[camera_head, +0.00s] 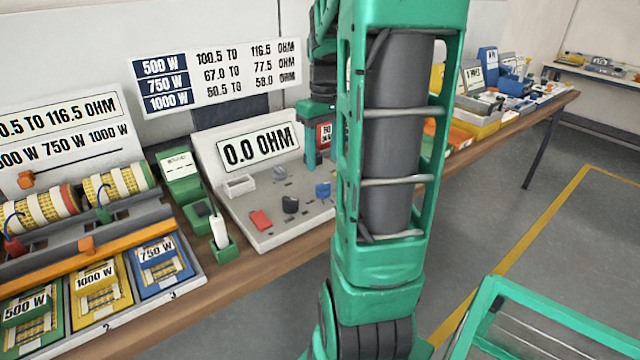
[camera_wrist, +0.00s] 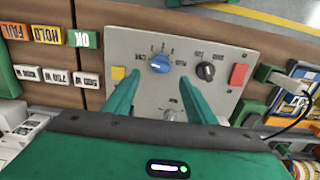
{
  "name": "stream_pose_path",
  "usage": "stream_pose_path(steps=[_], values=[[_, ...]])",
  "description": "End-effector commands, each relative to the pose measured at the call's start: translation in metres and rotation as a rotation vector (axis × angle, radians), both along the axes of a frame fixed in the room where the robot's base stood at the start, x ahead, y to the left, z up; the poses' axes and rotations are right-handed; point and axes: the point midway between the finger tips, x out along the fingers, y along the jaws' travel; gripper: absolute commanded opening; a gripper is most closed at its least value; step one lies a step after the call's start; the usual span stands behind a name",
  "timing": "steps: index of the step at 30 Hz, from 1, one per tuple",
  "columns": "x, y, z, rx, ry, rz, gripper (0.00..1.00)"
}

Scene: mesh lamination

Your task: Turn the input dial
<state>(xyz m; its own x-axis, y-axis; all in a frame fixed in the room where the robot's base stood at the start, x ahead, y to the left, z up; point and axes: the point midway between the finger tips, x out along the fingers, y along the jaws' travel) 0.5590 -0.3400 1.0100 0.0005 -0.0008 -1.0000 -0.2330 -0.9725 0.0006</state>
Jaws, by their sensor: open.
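The meter console (camera_head: 290,235) is a pale sloped panel with a blue dial (camera_head: 323,190), a black dial (camera_head: 290,204) and a red switch (camera_head: 260,220). Its display (camera_head: 258,147) reads 0.0 OHM. The dial labels are too small to tell which is the input dial. In the wrist view, my gripper (camera_wrist: 158,80) is open and empty over the panel. The blue dial (camera_wrist: 160,63) lies between and slightly beyond its fingertips; contact is not visible. The black dial (camera_wrist: 206,71) and red switch (camera_wrist: 239,75) are right of the fingers.
A yellow button (camera_wrist: 118,73) is left of the left finger. A green holder with a white-handled tool (camera_head: 221,240) stands left of the console. Wattage trays (camera_head: 100,292) and striped coils (camera_head: 115,184) lie further left. My arm blocks the view right of the console.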

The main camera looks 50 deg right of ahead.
Motion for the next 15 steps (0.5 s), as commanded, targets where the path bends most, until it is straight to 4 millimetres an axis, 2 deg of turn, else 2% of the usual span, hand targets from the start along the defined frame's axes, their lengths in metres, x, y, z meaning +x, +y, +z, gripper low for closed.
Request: stream_pose_path(steps=[3,9,15], values=[[-0.001,0.001,-0.023,0.004,0.005,-0.001,0.51],[-0.001,0.002,-0.057,0.003,0.004,0.000,0.51],[0.000,0.002,-0.079,0.002,0.003,0.000,0.51]])
